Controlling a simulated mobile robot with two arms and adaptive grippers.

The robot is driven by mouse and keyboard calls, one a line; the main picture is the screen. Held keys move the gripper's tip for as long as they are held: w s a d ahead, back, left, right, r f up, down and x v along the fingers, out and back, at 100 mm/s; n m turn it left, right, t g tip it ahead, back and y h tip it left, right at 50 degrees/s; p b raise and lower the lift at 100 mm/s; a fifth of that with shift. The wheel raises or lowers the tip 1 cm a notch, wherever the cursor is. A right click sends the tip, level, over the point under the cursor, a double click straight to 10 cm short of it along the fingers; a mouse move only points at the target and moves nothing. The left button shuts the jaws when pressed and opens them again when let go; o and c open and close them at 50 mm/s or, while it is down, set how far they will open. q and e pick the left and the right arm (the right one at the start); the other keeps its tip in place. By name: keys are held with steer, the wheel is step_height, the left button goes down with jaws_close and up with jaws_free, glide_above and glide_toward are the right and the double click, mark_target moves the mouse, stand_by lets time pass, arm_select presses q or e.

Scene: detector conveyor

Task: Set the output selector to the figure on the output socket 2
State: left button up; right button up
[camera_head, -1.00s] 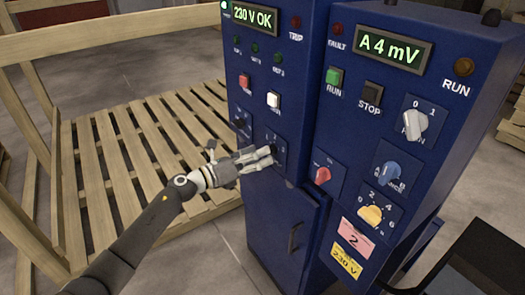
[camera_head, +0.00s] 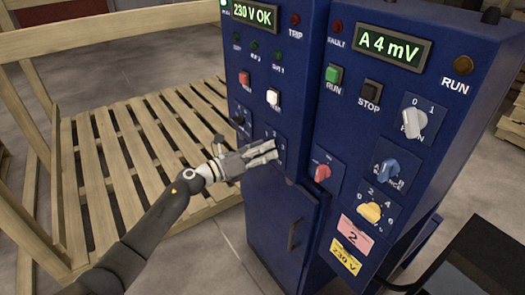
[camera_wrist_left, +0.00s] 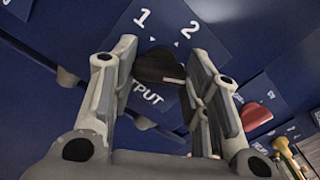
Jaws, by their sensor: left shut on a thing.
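The output selector is a black knob (camera_wrist_left: 158,64) on a blue plate marked 1, 2 and several more marks partly hidden, with OUTPUT below, in the left wrist view. My left gripper (camera_head: 273,150) reaches the front of the left blue cabinet (camera_head: 262,185) in the head view. In the left wrist view its two fingers stand on either side of the knob and are shut on it. The fingers hide part of the plate, and I cannot tell for sure which figure the knob points to. I cannot make out output socket 2. My right gripper is not in view.
A slatted wooden pallet (camera_head: 150,150) lies at the left.

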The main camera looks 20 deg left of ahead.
arm_select(q)
steer(key=shift+n, duration=0.4)
steer(key=shift+n+p, duration=2.75)
steer(key=shift+n, duration=2.75)
steer(key=shift+f, duration=0.1)
steer(key=o, duration=1)
steer(key=shift+a, duration=0.1)
